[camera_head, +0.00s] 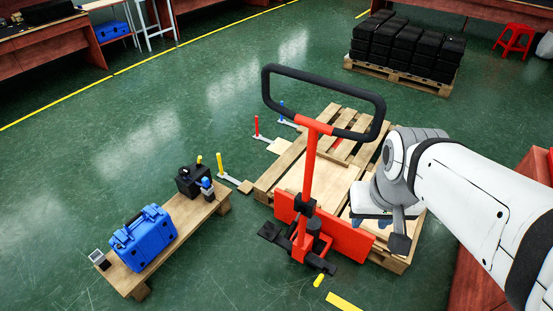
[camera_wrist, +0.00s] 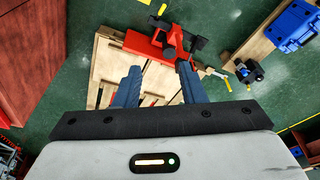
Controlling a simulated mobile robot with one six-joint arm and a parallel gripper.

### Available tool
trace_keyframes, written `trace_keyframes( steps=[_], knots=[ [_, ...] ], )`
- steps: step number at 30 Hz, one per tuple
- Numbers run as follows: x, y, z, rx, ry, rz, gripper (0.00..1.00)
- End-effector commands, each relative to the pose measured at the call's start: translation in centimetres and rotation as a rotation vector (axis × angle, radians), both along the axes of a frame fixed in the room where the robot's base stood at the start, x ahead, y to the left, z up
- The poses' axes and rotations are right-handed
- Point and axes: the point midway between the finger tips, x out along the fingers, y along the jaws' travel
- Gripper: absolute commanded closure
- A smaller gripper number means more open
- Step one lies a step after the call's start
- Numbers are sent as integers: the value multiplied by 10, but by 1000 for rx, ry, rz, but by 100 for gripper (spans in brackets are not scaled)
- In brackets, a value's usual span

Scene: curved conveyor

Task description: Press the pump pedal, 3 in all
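A red pallet jack (camera_head: 309,165) with a black loop handle (camera_head: 324,77) stands at the edge of a wooden pallet (camera_head: 285,175). Two black pedal-like parts show low on it: one at its left (camera_head: 271,231) and one at its lower right (camera_head: 320,263). I cannot tell which is the pump pedal. The jack's red body (camera_wrist: 145,46) also shows at the top of the wrist view, beyond my fingers. My gripper (camera_wrist: 158,82) is open and empty, with its two blue-grey fingers apart above the pallet. In the head view my arm hides part of the pallet's right side.
A low wooden bench (camera_head: 187,228) at the left bears a blue case (camera_head: 143,238) and a black box (camera_head: 190,181). Coloured posts (camera_head: 220,165) stand left of the pallet. A pallet of black boxes (camera_head: 407,48) is far back.

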Motion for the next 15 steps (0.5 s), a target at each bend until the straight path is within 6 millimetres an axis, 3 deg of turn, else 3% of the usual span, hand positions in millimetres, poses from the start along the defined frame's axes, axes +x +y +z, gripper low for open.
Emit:
trace_keyframes(
  steps=[13, 15],
  knots=[
    [0, 0, 0, 0, 0, 0, 100],
    [0, 0, 0, 0, 0, 0, 100]
  ],
)
